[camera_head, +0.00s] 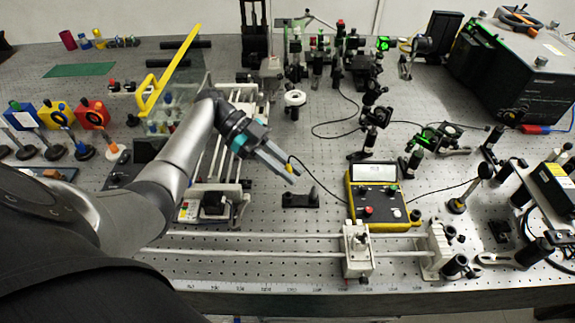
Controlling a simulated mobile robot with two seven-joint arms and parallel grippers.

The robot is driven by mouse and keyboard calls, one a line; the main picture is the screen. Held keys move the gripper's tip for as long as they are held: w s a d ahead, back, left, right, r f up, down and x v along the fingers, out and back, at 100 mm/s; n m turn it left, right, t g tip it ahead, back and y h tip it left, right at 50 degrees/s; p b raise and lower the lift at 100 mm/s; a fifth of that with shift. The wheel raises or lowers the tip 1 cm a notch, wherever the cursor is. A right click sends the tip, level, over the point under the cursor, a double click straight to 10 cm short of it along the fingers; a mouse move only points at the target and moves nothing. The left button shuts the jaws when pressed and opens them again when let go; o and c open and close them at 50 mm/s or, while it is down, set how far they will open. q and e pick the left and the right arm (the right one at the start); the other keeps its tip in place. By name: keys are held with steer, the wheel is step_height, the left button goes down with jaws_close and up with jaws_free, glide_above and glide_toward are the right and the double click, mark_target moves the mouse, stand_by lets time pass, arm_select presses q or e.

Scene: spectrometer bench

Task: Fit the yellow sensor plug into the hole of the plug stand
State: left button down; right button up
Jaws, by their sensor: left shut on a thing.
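My left gripper (292,176) is shut on the small yellow sensor plug (290,166) and holds it above the bench near the middle of the picture. A thin dark cable runs from the plug toward the yellow meter box (377,205). A low black block with a raised part, which looks like the plug stand (300,199), sits on the bench just below the gripper in the picture. The plug appears apart from it. The hole of the stand is too small to make out. My right gripper is not in view.
A white rail with carriages (358,252) crosses the bench's front. A framed rail assembly (225,150) lies left of the gripper. Optical mounts (372,120) stand behind and right, and a large black box (510,75) at the back right. Bare perforated bench surrounds the stand.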

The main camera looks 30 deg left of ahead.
arm_select(q)
steer(key=shift+a, duration=0.1)
step_height(320, 180, down, 5)
steer(key=b, duration=0.5)
steer(key=shift+r, duration=0.1)
stand_by(0.6)
steer(key=shift+f, duration=0.25)
steer(key=shift+r, duration=0.1)
steer(key=shift+b, duration=0.35)
steer(key=shift+b, duration=0.3)
stand_by(1.3)
steer(key=shift+d+f, duration=0.2)
stand_by(1.3)
